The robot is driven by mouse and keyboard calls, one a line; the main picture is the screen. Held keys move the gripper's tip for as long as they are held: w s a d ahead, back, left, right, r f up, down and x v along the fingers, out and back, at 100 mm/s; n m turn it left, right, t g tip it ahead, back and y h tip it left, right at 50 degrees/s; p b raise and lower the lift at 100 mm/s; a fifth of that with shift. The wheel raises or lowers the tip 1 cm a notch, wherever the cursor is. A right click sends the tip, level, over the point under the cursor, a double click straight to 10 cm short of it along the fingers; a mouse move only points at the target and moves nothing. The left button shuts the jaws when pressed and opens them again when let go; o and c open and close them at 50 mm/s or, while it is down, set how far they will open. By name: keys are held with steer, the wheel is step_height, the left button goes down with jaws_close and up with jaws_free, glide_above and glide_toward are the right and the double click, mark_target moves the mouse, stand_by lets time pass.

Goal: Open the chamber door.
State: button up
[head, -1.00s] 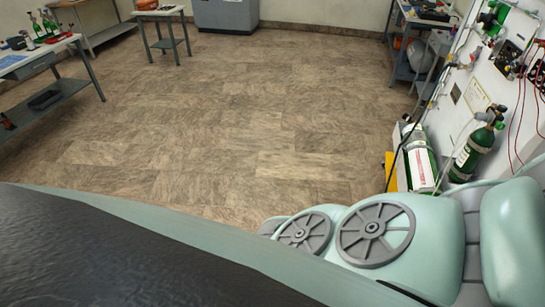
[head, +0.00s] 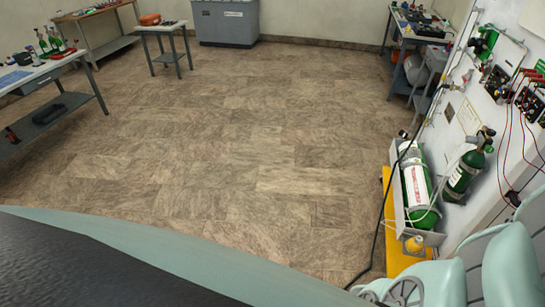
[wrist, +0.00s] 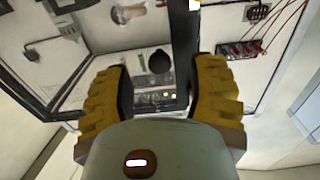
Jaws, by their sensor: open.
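In the wrist view, my gripper (wrist: 160,76) is open, with its yellow ridged finger pads apart and nothing clearly held between them. Ahead of it is a dark-framed chamber (wrist: 182,45) with pale inner surfaces. A round black knob-like part (wrist: 160,62) shows in the gap between the fingers; I cannot tell whether it is on the door. The fingers and wrist hide part of the frame, and I cannot tell where the door's edge or handle is. The chamber does not show clearly in the head view.
A white wall panel (head: 455,105) with gauges and red leads stands at the right. Benches line the left and back. The middle floor (head: 230,150) is clear.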

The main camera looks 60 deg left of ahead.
steer(key=shift+p+x, duration=0.55)
steer(key=shift+x, duration=1)
steer(key=shift+o, duration=0.4)
jaws_close()
